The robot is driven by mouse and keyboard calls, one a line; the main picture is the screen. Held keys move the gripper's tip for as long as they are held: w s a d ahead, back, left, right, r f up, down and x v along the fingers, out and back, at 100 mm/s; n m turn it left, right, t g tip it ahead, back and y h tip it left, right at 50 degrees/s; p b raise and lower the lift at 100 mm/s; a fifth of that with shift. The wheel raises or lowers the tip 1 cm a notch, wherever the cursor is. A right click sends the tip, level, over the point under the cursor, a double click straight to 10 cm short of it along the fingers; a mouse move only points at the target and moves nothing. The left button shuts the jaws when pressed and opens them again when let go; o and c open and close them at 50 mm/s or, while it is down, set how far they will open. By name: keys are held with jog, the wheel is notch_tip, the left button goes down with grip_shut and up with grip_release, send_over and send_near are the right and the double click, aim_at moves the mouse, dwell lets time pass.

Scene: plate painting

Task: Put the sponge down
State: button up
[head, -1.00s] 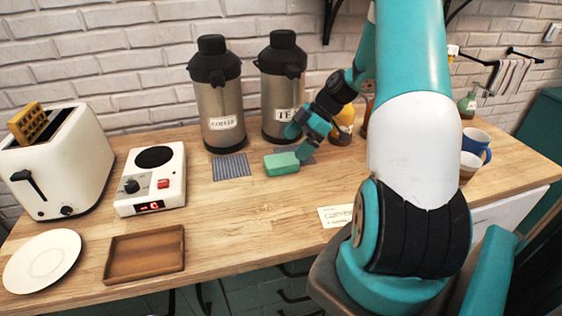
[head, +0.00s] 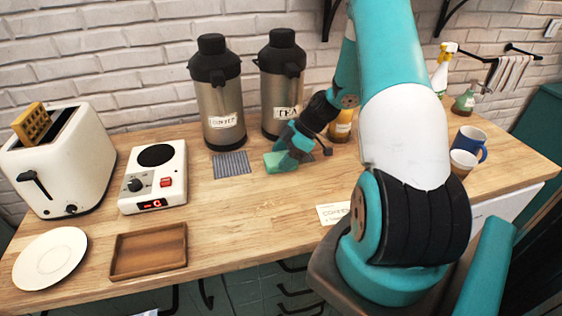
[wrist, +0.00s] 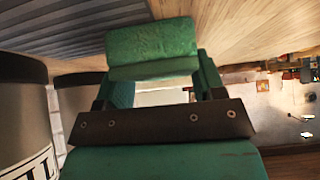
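In the wrist view the sponge (wrist: 152,47) lies at the fingertips. The left fingertip is hidden behind the sponge, so contact is unclear.
The coffee flask (head: 220,100) and tea flask (head: 281,90) stand behind. A striped mat (head: 231,164) lies left of the sponge. Further left are a scale-like device (head: 155,180), wooden tray (head: 148,250), plate (head: 50,258) and toaster (head: 60,165). The front middle counter is clear.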

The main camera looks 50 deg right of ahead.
jog(key=shift+c, duration=0.5)
jog(key=shift+r, duration=0.15)
